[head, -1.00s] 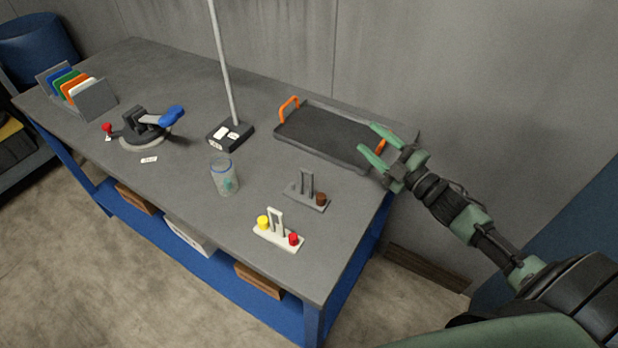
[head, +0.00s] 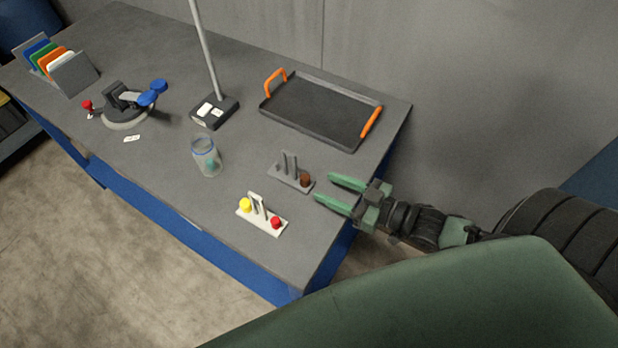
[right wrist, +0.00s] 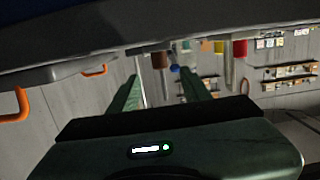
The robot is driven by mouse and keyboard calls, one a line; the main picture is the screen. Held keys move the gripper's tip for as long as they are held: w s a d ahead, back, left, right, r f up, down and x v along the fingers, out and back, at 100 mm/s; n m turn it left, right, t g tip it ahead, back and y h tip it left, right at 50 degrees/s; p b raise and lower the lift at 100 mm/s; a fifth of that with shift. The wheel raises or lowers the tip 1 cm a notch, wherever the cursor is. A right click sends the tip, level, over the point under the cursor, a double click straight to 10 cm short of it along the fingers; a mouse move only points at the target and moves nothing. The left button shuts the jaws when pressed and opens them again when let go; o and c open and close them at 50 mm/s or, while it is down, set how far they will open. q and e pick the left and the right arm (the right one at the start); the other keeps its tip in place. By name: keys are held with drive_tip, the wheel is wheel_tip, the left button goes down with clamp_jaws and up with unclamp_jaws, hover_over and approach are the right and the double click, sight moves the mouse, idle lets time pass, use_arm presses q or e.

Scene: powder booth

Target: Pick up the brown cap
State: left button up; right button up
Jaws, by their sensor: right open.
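The brown cap (head: 306,179) sits at the right end of a small grey stand (head: 284,175) with upright posts, near the table's right edge. My right gripper (head: 322,186) is open and empty, just right of the brown cap in the head view, its two green fingers pointing left toward it. In the right wrist view the brown cap (right wrist: 160,60) appears beyond and between the open fingers, apart from them. My left gripper is not in view.
A white stand (head: 262,221) with a yellow cap (head: 245,204) and a red cap (head: 276,222) is close in front. A glass jar (head: 206,158) stands to the left. A black tray (head: 310,112) with orange handles lies behind. Bare table lies between them.

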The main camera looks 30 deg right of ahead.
sight(305, 177)
drive_tip(key=shift+w+a+f+b, duration=0.15)
drive_tip(key=shift+a+f+b, duration=0.1)
drive_tip(key=shift+b, duration=0.05)
drive_tip(key=b+x, duration=0.4)
drive_tip(key=x, duration=0.1)
drive_tip(key=shift+w+a+f, duration=0.1)
drive_tip(key=shift+w, duration=0.25)
drive_tip(key=shift+w+a+b, duration=0.3)
drive_tip(key=shift+w+b, duration=0.1)
drive_tip(key=shift+w, duration=0.15)
clamp_jaws()
